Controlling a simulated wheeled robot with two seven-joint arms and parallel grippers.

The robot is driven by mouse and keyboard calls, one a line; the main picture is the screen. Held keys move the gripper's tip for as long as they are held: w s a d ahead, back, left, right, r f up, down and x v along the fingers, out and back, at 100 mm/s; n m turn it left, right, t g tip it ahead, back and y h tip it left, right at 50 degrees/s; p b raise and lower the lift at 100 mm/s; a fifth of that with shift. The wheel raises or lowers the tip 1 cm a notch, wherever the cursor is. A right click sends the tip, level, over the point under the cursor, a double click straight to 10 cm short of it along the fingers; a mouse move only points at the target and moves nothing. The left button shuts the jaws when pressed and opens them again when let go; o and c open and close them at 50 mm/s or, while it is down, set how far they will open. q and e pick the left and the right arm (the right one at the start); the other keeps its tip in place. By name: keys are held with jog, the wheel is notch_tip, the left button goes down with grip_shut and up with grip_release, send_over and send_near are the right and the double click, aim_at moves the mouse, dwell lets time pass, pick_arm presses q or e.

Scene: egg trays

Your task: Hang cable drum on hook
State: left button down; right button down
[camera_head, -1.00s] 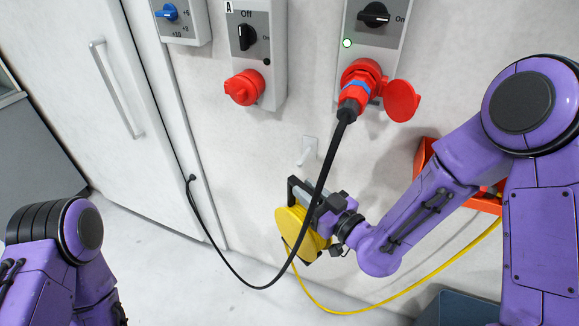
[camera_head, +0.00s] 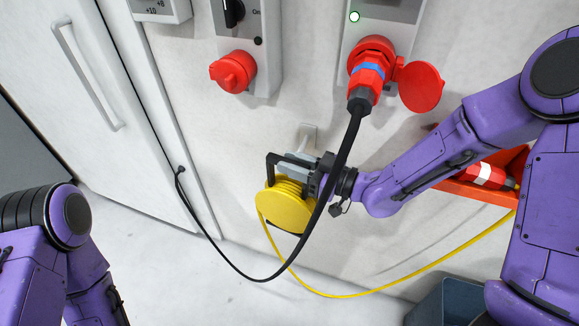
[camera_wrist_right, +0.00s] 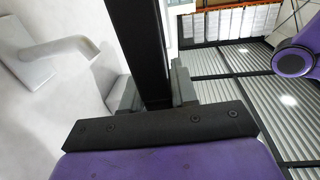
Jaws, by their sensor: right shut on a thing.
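The yellow cable drum (camera_head: 285,207) has a black handle frame (camera_head: 272,160) and hangs off the floor in front of the wall. My right gripper (camera_head: 305,167) is shut on the black handle; the wrist view shows the dark bar (camera_wrist_right: 143,50) between the fingers (camera_wrist_right: 155,95). The light grey hook (camera_head: 308,133) is on the wall just above and behind the gripper. In the right wrist view the hook (camera_wrist_right: 60,48) sticks out at the upper left, apart from the bar. My left arm shows at the lower left; its gripper is out of view.
A black cable (camera_head: 335,185) from the red plug (camera_head: 367,72) hangs in front of my right gripper and loops to the wall at left. A yellow cable (camera_head: 400,278) runs from the drum rightward. A red bin (camera_head: 480,197) is on the wall at right; a dark box (camera_head: 450,303) stands below.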

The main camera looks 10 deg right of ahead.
aim_at(307, 141)
jog(key=shift+w+d, duration=0.45)
jog(key=shift+w, duration=0.3)
jog(key=shift+w+d, duration=0.5)
jog(key=shift+w, duration=0.25)
jog(key=shift+w+d, duration=0.45)
jog(key=shift+w, duration=0.3)
jog(key=w+d, duration=0.1)
jog(key=w+d+f+b, duration=0.1)
jog(key=w, duration=0.1)
jog(key=w+d+b, duration=0.1)
jog(key=shift+w+d+f, duration=0.1)
jog(key=shift+w+f, duration=0.15)
jog(key=shift+w, duration=0.05)
jog(key=shift+f+b, duration=0.35)
jog(key=shift+f, duration=0.1)
jog(key=c, duration=1.5)
grip_release()
jog(key=o, duration=0.7)
jog(key=shift+f, duration=0.1)
